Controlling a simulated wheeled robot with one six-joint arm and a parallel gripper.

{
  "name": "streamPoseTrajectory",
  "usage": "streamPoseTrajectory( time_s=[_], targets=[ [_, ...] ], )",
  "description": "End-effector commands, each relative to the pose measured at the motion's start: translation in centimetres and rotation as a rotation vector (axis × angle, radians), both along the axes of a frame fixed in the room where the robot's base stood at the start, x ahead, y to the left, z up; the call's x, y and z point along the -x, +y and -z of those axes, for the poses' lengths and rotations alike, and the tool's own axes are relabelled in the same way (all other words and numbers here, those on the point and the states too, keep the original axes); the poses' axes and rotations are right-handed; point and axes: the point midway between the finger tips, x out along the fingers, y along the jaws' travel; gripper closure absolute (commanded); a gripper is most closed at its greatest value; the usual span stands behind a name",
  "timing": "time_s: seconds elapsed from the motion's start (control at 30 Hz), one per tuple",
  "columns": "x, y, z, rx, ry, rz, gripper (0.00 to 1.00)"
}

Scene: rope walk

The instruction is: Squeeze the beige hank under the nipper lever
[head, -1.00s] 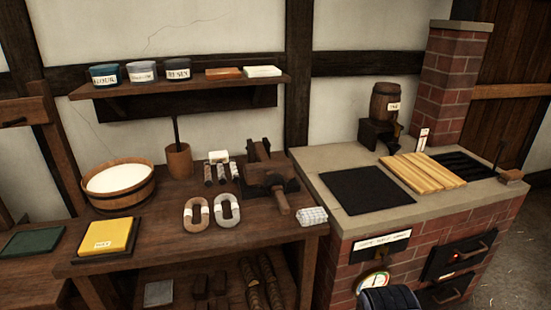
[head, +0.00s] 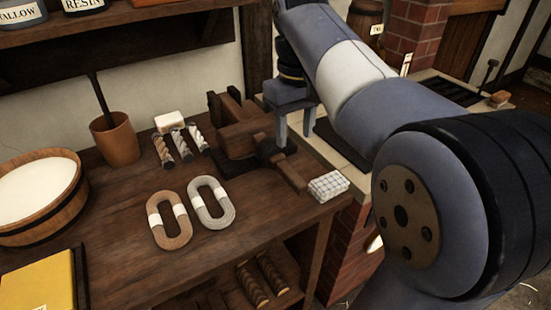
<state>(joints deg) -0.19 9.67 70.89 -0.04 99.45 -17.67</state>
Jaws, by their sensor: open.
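The beige hank (head: 176,236), a tan coil with a white band, lies flat on the workbench beside a similar grey hank (head: 222,217). The nipper (head: 236,134) is a dark wooden block device behind and to the right of the hanks. Its lever (head: 290,176) points toward the bench's front right. My arm hides part of the stove behind.
A checked cloth (head: 329,186) lies at the bench's right corner. Several short rope pieces (head: 182,146), a white block (head: 169,121), a brown pot (head: 114,140) and a wooden tub (head: 62,212) stand left of the nipper.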

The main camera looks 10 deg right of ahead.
Motion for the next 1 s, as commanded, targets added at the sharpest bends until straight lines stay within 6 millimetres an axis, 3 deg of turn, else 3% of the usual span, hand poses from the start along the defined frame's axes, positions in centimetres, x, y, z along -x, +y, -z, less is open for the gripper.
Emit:
streamPoseTrajectory(
  time_s=[0.17, 0.6, 0.8, 1.0],
  targets=[
    [-0.1, 0.0, 1.4, 0.0, 0.002, -0.004, 0.55],
    [0.0, 0.0, 9.2, 0.0, 0.002, -0.003, 0.55],
    [0.0, 0.0, 10.5, -0.001, 0.0, -0.002, 0.55],
    [0.0, 0.0, 10.7, 0.0, -0.001, -0.002, 0.55]
  ],
)
